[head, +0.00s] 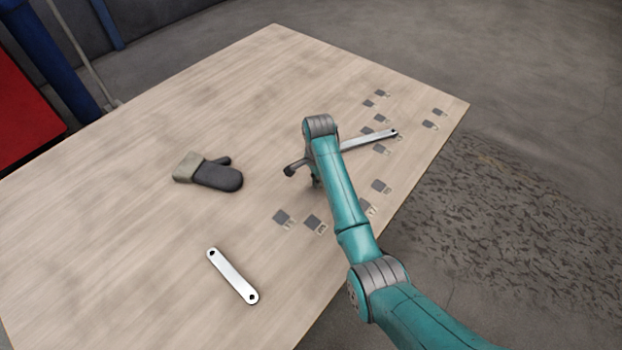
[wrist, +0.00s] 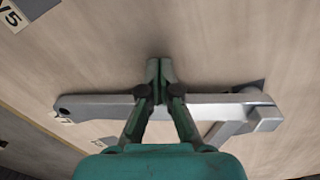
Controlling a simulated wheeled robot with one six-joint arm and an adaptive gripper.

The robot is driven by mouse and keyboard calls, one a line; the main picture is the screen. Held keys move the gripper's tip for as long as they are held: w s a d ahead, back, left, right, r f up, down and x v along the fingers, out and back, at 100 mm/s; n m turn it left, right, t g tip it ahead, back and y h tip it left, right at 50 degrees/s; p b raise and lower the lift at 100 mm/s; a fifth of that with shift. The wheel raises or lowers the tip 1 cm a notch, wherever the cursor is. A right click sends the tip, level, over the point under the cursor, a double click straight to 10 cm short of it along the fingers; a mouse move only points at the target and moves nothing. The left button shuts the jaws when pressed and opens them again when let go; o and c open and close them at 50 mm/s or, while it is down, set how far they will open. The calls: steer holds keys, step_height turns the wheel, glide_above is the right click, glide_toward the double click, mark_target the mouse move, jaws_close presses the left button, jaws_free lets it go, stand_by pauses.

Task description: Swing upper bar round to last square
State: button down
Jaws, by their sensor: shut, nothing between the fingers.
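The upper bar (wrist: 95,106) is a silver flat link with a hole near its left end, lying across the wrist view. Its right end overlaps a second bar (wrist: 222,132), which angles down to the left beneath it. Several dark squares with pale tags, one here (head: 381,186), dot the table.
A loose silver bar (head: 232,276) with a hole at each end lies at the table's near left. A dark glove (head: 212,173) with a tan cuff lies left of my arm. The wooden table (head: 130,190) is otherwise largely clear; its right edge runs close to the squares.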

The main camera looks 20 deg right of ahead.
steer(key=shift+w+d, duration=0.25)
steer(key=shift+d, duration=0.55)
steer(key=shift+w+d, duration=0.25)
steer(key=shift+d, duration=0.7)
steer(key=shift+a, duration=0.1)
